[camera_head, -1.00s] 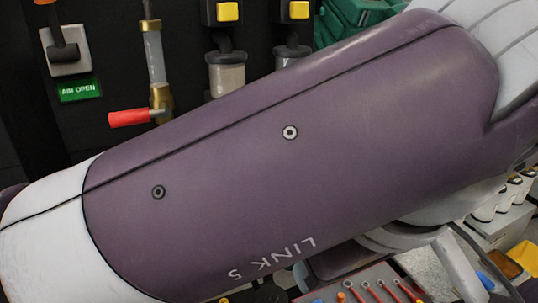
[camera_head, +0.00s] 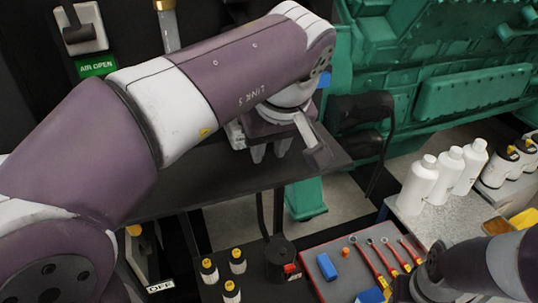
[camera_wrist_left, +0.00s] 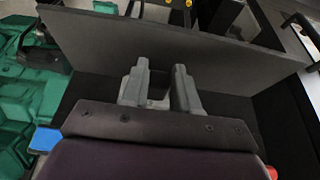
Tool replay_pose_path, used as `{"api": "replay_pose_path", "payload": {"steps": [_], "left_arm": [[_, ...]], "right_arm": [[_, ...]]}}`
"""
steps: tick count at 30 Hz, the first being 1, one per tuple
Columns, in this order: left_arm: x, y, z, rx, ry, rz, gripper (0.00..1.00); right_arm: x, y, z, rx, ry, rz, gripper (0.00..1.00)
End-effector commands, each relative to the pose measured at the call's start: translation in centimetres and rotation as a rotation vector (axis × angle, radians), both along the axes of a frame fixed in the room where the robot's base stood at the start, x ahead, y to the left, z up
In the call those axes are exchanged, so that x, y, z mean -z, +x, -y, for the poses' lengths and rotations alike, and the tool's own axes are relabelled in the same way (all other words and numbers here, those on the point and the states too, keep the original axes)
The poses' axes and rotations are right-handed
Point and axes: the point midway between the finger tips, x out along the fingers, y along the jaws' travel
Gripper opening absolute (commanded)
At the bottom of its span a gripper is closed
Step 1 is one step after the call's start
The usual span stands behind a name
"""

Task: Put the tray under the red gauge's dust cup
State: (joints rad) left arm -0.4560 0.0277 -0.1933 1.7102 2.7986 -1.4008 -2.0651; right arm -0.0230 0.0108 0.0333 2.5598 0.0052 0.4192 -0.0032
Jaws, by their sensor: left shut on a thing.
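My left gripper (camera_head: 270,150) is over the dark shelf (camera_head: 170,205) in the head view, its two grey fingers pointing down.
A grey tool mat (camera_head: 345,285) with a red edge holds wrenches and blue blocks (camera_head: 327,267). White bottles (camera_head: 418,184) stand at the right. Yellow-capped bottles (camera_head: 238,261) stand below the shelf. A green engine (camera_head: 430,65) fills the back right.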

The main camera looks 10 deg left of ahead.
Motion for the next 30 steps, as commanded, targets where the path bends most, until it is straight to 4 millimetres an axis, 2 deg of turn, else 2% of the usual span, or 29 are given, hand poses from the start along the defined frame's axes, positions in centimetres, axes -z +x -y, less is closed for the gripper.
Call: {"api": "replay_pose_path", "payload": {"steps": [4, 8, 9, 12, 30], "left_arm": [[1.4, -0.1, 0.0, 0.001, 0.0, 0.0, 0.0], [3.8, -0.1, 0.0, 0.001, 0.001, -0.002, 0.0], [3.8, 0.1, -0.1, -0.001, 0.001, -0.002, 0.0], [4.6, 0.3, -0.2, 0.0, 0.0, 0.001, 0.0], [5.9, 0.3, -0.2, 0.0, -0.001, 0.003, 0.0]], "right_arm": [[-0.5, 0.0, 0.0, 0.0, 0.0, -0.001, 0.43], [-1.3, 0.0, 0.0, 0.0, 0.0, 0.0, 0.43], [-2.3, 0.0, 0.0, 0.0, 0.0, -0.001, 0.43], [-2.2, 0.0, 0.0, 0.0, 0.0, 0.0, 0.43], [-1.6, 0.0, 0.0, 0.0, 0.0, 0.0, 0.43]]}}
